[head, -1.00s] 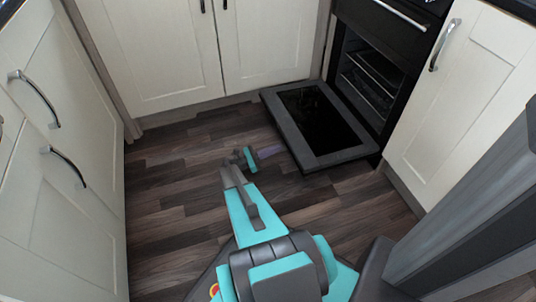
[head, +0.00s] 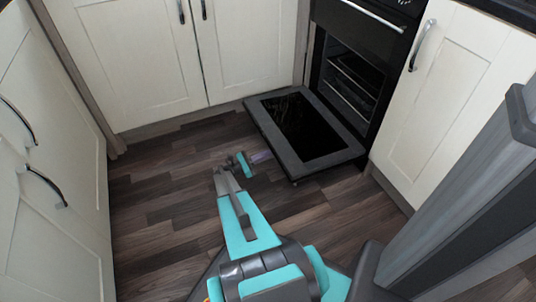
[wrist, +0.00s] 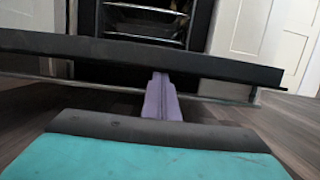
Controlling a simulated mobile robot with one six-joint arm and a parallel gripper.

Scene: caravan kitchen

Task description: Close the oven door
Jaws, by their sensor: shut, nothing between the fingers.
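The oven door (head: 277,163) is dropped open, lying about flat and low over the floor, with a dark glass panel in a grey frame. It hinges at the black oven (head: 357,70), whose inside shows.
A white cupboard (head: 450,95) is right of the oven. The wood floor (head: 160,200) is clear left of my arm.

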